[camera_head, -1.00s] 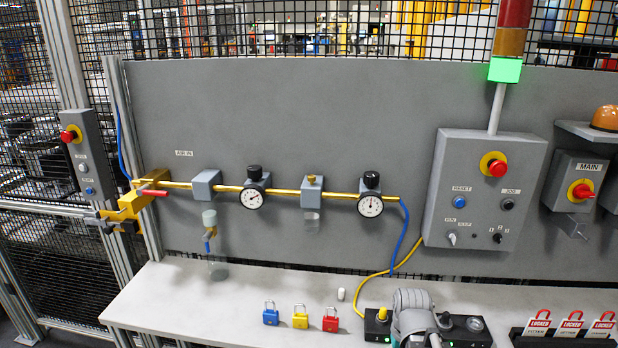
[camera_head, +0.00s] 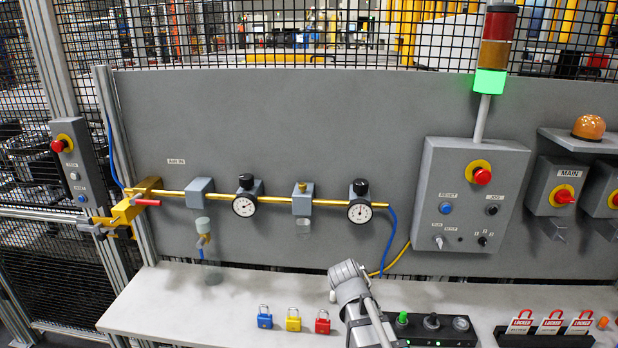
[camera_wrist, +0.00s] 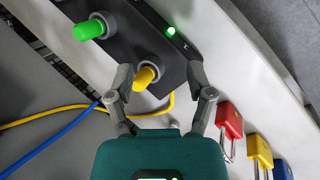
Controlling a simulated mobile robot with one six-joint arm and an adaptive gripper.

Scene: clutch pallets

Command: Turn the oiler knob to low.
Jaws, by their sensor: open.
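The oiler appears to be the grey block (camera_head: 303,204) on the brass pipe with a clear bowl (camera_head: 303,227) below it. Its small brass knob (camera_head: 303,187) is on top; its setting is too small to read. My gripper (camera_wrist: 160,77) is open and empty in the wrist view, pointing down at the bench. A yellow button (camera_wrist: 147,77) shows between or beneath its fingertips; I cannot tell if they touch. In the head view my arm stands at the bench, right of and below the oiler, and the fingertips are not discernible.
Two gauges (camera_head: 245,205) (camera_head: 360,211) with black knobs flank the oiler. Blue, yellow and red padlocks (camera_head: 322,322) stand on the bench (camera_head: 190,300). A black control box (camera_head: 440,338) with a green button (camera_head: 402,319) is beside my arm. A blue hose (camera_head: 390,235) hangs right.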

